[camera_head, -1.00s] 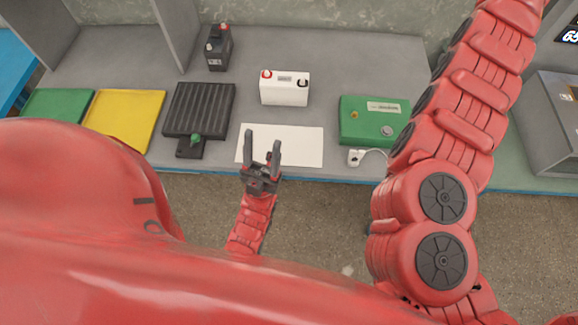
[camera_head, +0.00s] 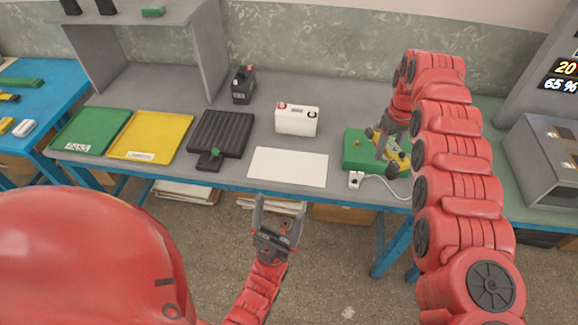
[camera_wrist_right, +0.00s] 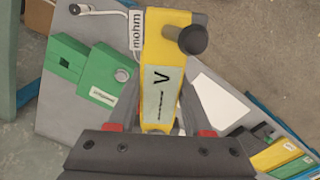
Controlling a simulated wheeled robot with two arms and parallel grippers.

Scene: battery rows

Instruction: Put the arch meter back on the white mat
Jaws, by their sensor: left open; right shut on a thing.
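The white mat (camera_head: 288,166) lies bare left of the green box and also shows in the wrist view (camera_wrist_right: 219,101). My left gripper (camera_head: 280,207) is open and empty, in front of the table edge.
A white battery (camera_head: 296,121) stands behind the mat, and a dark battery (camera_head: 243,85) further back. A black ribbed block (camera_head: 222,133), yellow tray (camera_head: 150,134) and green tray (camera_head: 91,131) lie to the left.

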